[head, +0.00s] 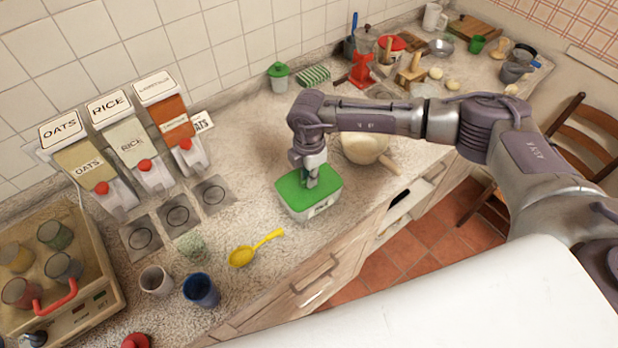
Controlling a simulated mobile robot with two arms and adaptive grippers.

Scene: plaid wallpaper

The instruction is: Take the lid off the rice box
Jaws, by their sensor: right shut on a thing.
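The rice box (305,212) is a small white box with a label on its front, standing on the speckled counter near its front edge. Its green lid (292,191) sits on top of the box, with no clear gap between them. My right gripper (312,184) points down onto the middle of the lid and is shut on it; the fingertips and what they grip are small and partly hidden. My left gripper is not in view.
A cream bowl or pan (362,148) with a handle stands right behind the box. Labelled dispensers (132,146) stand against the tiled wall.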

